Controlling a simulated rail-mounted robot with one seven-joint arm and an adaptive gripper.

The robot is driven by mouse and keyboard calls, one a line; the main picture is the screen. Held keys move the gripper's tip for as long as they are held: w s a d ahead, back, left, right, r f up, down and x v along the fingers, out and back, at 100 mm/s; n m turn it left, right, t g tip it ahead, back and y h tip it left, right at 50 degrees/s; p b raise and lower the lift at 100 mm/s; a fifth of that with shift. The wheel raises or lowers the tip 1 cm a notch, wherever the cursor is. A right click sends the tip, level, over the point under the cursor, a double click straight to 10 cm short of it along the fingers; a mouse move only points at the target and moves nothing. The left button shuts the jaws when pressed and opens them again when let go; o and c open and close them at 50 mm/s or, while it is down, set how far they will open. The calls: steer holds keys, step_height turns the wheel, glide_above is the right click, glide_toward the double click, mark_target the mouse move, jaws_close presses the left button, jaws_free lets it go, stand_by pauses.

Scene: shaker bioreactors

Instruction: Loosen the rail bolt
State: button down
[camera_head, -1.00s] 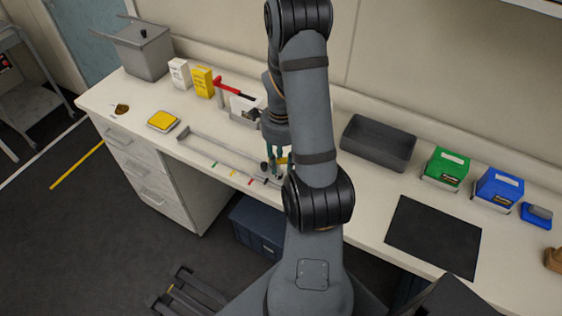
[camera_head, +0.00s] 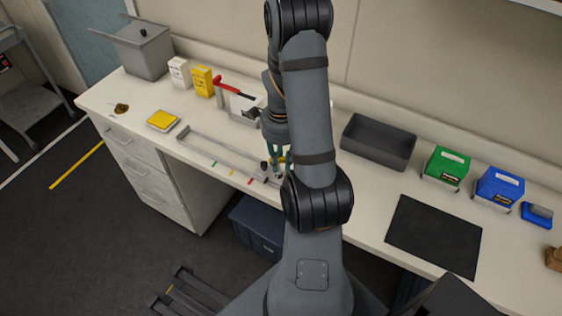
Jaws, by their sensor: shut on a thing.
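The metal rail (camera_head: 222,152) lies along the front half of the bench, with small green, yellow and red marks in front of it. My gripper (camera_head: 277,172) points down at the rail's right end, partly hidden by my arm. Its teal fingers are close together around something small there. A dark round knob (camera_head: 264,165) shows just left of the fingers. A yellow part (camera_head: 284,160) shows behind them. I cannot make out the bolt clearly, nor whether the knob belongs to it.
A red-handled tool (camera_head: 232,88) stands by a white box behind the rail. A grey tray (camera_head: 379,142), a black mat (camera_head: 434,236), a green box (camera_head: 446,167) and a blue box (camera_head: 498,187) are to the right. A yellow pad (camera_head: 162,120) lies left.

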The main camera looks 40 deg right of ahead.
steer(key=shift+s+a+f, duration=0.15)
steer(key=shift+s+f, duration=0.1)
steer(key=shift+f, duration=0.05)
steer(key=n, duration=0.3)
steer(key=shift+b, duration=0.4)
steer(key=c, duration=2)
jaws_free()
steer(key=o, duration=0.5)
steer(key=shift+w+d, duration=0.2)
steer(key=shift+w, duration=0.05)
steer(key=shift+w+r, duration=0.1)
steer(key=shift+r, duration=0.05)
steer(key=shift+d+r, duration=0.1)
steer(key=shift+r, duration=0.3)
step_height(320, 180, up, 11)
steer(key=shift+r, duration=0.1)
